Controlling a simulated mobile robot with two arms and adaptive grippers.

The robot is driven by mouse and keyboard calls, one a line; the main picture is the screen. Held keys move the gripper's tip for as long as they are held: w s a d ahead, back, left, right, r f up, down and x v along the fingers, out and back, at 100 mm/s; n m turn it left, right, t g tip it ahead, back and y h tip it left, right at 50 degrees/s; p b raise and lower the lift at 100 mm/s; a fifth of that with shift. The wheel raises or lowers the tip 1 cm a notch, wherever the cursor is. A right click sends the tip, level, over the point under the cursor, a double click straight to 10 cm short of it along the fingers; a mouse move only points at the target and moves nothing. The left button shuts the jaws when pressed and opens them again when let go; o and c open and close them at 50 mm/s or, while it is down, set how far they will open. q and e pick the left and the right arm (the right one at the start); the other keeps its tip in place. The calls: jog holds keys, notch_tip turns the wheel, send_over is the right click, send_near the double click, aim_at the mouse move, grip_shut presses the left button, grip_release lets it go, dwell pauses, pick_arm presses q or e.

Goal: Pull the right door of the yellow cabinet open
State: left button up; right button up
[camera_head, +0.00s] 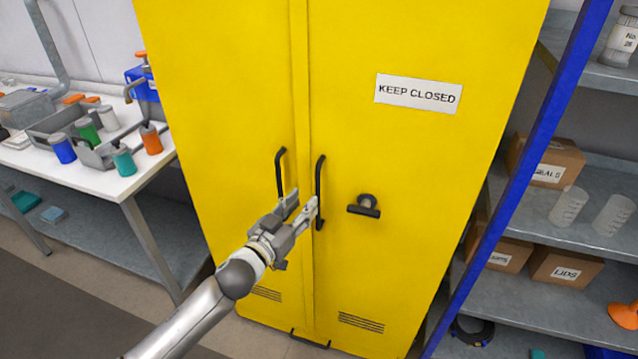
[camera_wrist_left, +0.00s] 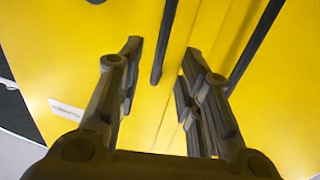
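The yellow cabinet's right door (camera_head: 420,180) looks closed and carries a KEEP CLOSED sign. Its black vertical bar handle (camera_head: 319,180) is near the door seam. The left door (camera_head: 220,100) also looks closed, with its own black handle (camera_head: 280,172). My left gripper (camera_head: 304,204) is open at the lower part of the right handle. In the left wrist view, whose picture looks turned over, the right handle (camera_wrist_left: 165,40) shows between the open fingers (camera_wrist_left: 158,62); touch is unclear. The left handle (camera_wrist_left: 255,45) lies to the right there. My right gripper is out of view.
A dark latch knob (camera_head: 366,205) sticks out of the right door beside its handle. A blue-posted shelf (camera_head: 500,200) with boxes and beakers stands close on the right. A white workbench (camera_head: 110,180) with bottles stands on the left.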

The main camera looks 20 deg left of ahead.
aim_at(317, 188)
pick_arm(q)
jog(key=p+x, duration=0.1)
jog(key=x, duration=0.7)
jog(key=shift+w+f, duration=0.1)
jog(key=shift+w, duration=0.2)
jog(key=shift+a, duration=0.1)
grip_shut()
